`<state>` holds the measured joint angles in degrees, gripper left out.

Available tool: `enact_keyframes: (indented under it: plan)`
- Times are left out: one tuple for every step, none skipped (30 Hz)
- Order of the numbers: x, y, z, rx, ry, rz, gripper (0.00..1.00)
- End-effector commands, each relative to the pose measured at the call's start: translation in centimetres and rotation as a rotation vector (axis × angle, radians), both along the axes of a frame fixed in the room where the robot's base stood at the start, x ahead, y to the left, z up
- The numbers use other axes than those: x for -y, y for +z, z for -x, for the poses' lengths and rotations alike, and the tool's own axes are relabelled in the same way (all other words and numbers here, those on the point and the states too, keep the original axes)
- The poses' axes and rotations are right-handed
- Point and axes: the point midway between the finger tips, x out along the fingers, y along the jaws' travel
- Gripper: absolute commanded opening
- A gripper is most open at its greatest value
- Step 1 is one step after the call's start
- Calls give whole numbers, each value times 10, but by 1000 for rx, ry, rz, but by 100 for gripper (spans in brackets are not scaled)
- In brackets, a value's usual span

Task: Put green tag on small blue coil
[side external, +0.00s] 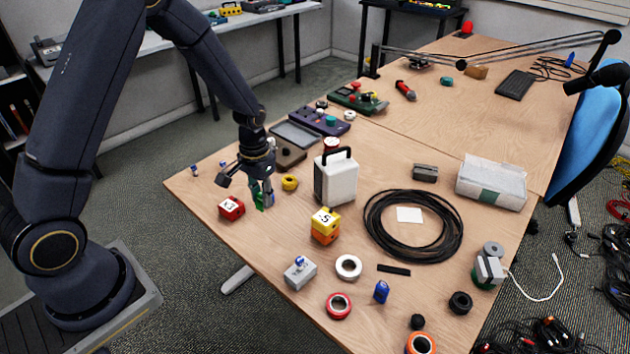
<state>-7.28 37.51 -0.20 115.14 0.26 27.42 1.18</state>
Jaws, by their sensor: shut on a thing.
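My gripper (263,188) points down over the left part of the table, with its fingers shut on a small green piece that looks like the green tag (258,201). The tag hangs at the fingertips, close to the tabletop; whether it touches the table I cannot tell. A small blue thing (271,198) shows right beside the fingers, partly hidden; it may be the small blue coil, but its shape is unclear. Another small blue object (381,292) stands upright at the front of the table.
A red block (231,208) lies left of my gripper and a yellow roll (290,183) right of it. A white case with a black handle (335,178) stands nearby, with stacked yellow and orange blocks (325,226) in front. A large black cable coil (378,232) lies further right.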

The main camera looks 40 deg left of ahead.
Motion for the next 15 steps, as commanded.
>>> enact_keyframes:
  plan:
    - [0, 2, 5, -4, -28, 0, 7]
    - [1, 2, 8, -9, -54, 1, 7]
    - [-2, 4, 12, -14, -89, 3, 7]
    - [-5, 6, 15, -18, -117, 3, 7]
    - [-13, 9, 19, -19, -135, 4, 7]
    - [-23, 13, 23, -19, -156, 5, 7]
    - [-31, 17, 27, -19, -165, 5, 7]
    - [-38, 20, 30, -17, -169, 6, 7]
    - [-47, 23, 34, -16, -168, 6, 7]
    - [-54, 26, 36, -13, -159, 6, 7]
    - [-60, 28, 38, -11, -147, 4, 7]
    - [-66, 30, 39, -7, -133, 3, 7]
    - [-70, 31, 39, -3, -121, 1, 7]
    - [-74, 31, 37, -1, -113, 1, 7]
    - [-78, 29, 32, 1, -105, 0, 7]
